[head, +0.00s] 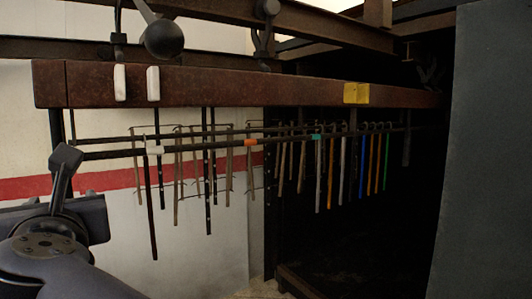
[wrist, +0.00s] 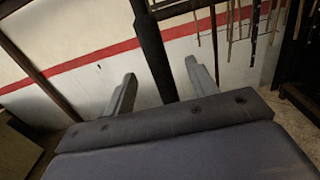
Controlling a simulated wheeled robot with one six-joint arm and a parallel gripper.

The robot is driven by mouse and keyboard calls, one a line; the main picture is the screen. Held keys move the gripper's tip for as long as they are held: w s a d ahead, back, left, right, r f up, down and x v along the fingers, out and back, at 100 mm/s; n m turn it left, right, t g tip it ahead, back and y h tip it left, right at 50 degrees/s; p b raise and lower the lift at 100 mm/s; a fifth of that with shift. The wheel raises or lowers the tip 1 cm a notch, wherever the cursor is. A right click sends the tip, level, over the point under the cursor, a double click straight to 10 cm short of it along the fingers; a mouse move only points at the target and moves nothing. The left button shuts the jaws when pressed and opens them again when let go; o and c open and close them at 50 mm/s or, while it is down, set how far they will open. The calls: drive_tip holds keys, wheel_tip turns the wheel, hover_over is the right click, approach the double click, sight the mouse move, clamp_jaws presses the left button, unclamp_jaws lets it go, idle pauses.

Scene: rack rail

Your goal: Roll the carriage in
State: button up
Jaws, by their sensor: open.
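A rack of dark horizontal rods (head: 200,145) hangs below a rusty brown beam (head: 250,85) in the head view. Many thin hanging strips, some coloured, hang from it. I take this to be the carriage, but cannot tell for sure. White (head: 155,150), orange (head: 251,142) and teal (head: 316,137) marks sit along its front rod. My gripper (head: 66,160) is at the lower left of the head view, near the rack's left end. In the wrist view my gripper (wrist: 163,84) is open, with a dark upright bar (wrist: 151,48) showing between its fingers. Contact cannot be told.
The beam carries two white marks (head: 120,82) at the left and a yellow mark (head: 356,93) at the right. A dark bay lies behind the rack's right part. A grey panel (head: 490,150) stands at the far right. A pale wall with a red stripe (head: 110,180) is behind.

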drive_tip(key=shift+w+a, duration=0.1)
drive_tip(key=shift+w, duration=0.15)
drive_tip(key=shift+p+x, duration=0.5)
drive_tip(key=shift+x, duration=0.8)
clamp_jaws()
